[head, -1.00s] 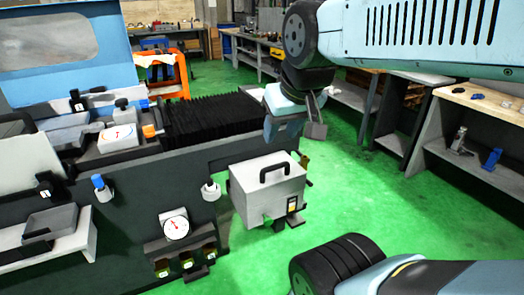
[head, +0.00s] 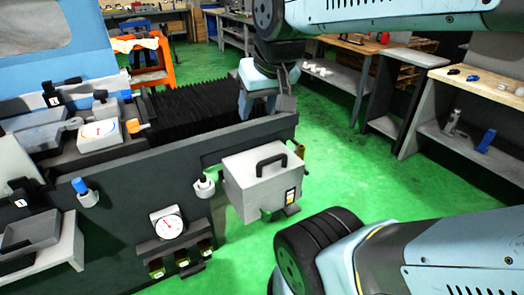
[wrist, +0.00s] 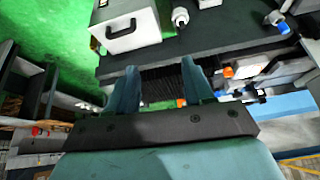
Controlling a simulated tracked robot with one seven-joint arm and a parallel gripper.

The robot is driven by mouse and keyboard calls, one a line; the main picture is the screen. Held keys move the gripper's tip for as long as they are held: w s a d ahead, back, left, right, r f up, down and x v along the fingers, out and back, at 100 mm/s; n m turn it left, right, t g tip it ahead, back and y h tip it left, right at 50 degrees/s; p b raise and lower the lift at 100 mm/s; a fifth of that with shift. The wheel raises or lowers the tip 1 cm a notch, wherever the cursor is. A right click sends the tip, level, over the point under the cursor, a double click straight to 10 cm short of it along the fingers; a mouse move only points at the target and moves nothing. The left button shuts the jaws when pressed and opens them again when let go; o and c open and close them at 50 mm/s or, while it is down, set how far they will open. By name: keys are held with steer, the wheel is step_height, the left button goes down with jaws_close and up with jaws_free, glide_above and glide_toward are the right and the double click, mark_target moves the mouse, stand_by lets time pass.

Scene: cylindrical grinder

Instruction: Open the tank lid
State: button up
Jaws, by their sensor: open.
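The tank (head: 245,200) is a pale grey box at the front side of the grinder. Its lid (head: 238,170) is shut, with a black arched handle (head: 271,164) on top. In the wrist view the tank (wrist: 137,41) lies at the upper left, with its handle (wrist: 120,29) in view. My gripper (head: 265,103) is behind and above the tank in the head view, apart from the lid and empty. In the wrist view my open fingers (wrist: 160,68) stand apart, with the black bellows behind them.
Black bellows (head: 190,110) and the dark grinder bed (head: 120,190) lie left of the tank. A white-capped knob (head: 204,185) and a gauge (head: 168,227) sit close by on the front. Green floor (head: 335,170) is free to the right, before the shelved benches (head: 485,130).

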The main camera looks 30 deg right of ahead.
steer(key=w+d+f+m+g, duration=0.1)
steer(key=w+d+f+m, duration=0.25)
steer(key=w, duration=0.45)
steer(key=m+g, duration=0.2)
steer(key=m, duration=1.2)
glide_above(272, 158)
steer(key=s, duration=0.3)
steer(key=s+x, duration=0.2)
steer(key=x, duration=0.8)
steer(key=s+f+x, duration=0.1)
steer(key=s+x, duration=0.1)
steer(key=x, duration=0.7)
steer(key=shift+n, duration=0.25)
steer(key=x, duration=1.3)
steer(key=shift+f, duration=0.3)
steer(key=shift+c, duration=0.2)
jaws_close()
